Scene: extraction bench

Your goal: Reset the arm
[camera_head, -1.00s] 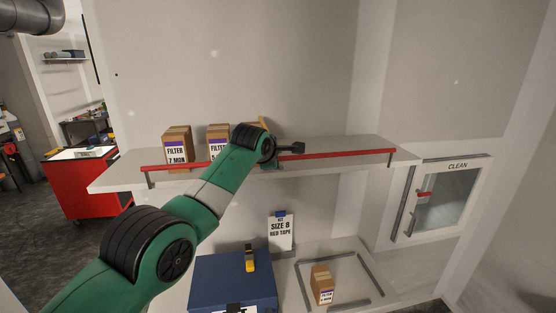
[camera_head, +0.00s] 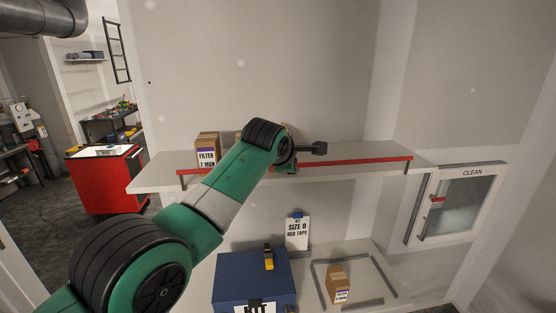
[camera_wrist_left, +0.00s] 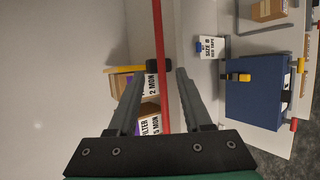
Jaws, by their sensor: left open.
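My left arm reaches across the front of the shelf in the head view, with its gripper (camera_head: 318,148) above the red rail. In the left wrist view the two fingers of the gripper (camera_wrist_left: 167,70) are apart with nothing held between them. The red rail (camera_wrist_left: 162,50) runs through the gap in that picture; I cannot tell whether a finger touches it. Boxes labelled 2 MON (camera_wrist_left: 148,84) and 5 MON (camera_wrist_left: 150,122) show partly behind the left finger. My right gripper is not in view.
A FILTER 7 MON box (camera_head: 207,152) stands on the shelf (camera_head: 150,180); other boxes are mostly hidden behind my arm. Below are a blue kit box (camera_head: 250,275), a size card (camera_head: 297,233) and a small filter box (camera_head: 337,285) inside a grey frame. A CLEAN hatch (camera_head: 462,205) is at right.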

